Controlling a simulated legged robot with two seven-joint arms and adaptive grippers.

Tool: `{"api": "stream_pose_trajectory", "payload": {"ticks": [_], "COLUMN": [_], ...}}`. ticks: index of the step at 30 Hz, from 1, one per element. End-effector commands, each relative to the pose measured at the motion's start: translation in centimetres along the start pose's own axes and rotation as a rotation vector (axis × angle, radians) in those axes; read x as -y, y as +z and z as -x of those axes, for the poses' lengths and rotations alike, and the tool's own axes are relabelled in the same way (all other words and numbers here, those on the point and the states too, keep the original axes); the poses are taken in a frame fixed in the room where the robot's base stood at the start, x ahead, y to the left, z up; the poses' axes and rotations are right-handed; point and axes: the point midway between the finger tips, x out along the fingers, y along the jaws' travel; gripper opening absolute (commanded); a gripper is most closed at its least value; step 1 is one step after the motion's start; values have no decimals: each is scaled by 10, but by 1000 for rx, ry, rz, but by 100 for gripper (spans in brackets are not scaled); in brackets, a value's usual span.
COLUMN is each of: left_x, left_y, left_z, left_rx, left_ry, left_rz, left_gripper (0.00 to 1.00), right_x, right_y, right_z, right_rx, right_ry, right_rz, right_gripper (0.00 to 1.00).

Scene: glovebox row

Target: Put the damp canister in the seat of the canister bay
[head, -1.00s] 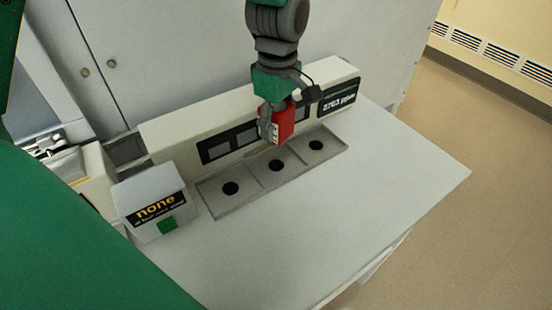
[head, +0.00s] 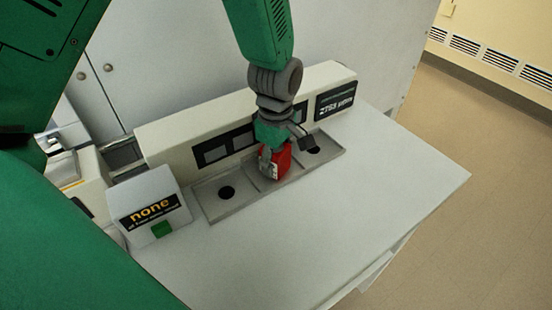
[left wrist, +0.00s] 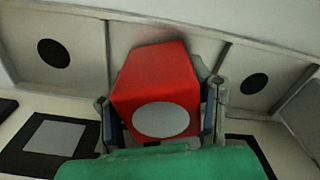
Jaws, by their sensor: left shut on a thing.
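My left gripper (head: 275,163) is shut on a red canister (head: 283,165) at the middle compartment of the canister bay's tray (head: 222,211). In the left wrist view the canister (left wrist: 153,73) shows a pale grey disc on its near face, and the fingers of the left gripper (left wrist: 160,110) stand on both sides of it. The canister hides the middle seat hole. The left and right compartments are empty, each with a dark round hole. I cannot tell whether the canister touches the tray floor. My right gripper is not in view.
A long off-white housing with dark windows and a display (head: 335,104) stands behind the tray. A grey box (head: 150,204) reading "none", with a green button (head: 161,229), stands at the left. The white tabletop (head: 350,205) in front and to the right is clear.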

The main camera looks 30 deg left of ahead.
Motion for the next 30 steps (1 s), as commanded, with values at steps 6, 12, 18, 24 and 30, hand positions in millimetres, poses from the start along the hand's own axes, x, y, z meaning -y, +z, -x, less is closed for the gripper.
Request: {"api": "stream_pose_trajectory", "payload": {"ticks": [6, 12, 18, 24, 30], "left_x": [0, 0, 0, -2, -1], "left_y": [-3, -2, 0, 0, -2], "left_z": [-4, -3, 4, 40, 83], "left_rx": [4, 3, 0, -1, 1], "left_ry": [0, 0, 1, 6, 5], "left_rz": [2, 2, 1, 2, 2], "left_gripper": [67, 67, 67, 67, 67], "right_x": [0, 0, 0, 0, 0], "right_y": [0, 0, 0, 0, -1], "right_z": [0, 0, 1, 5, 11], "right_rx": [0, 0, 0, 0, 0], "right_ry": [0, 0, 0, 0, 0], "right_rz": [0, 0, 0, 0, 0], "right_gripper": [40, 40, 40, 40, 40]}}
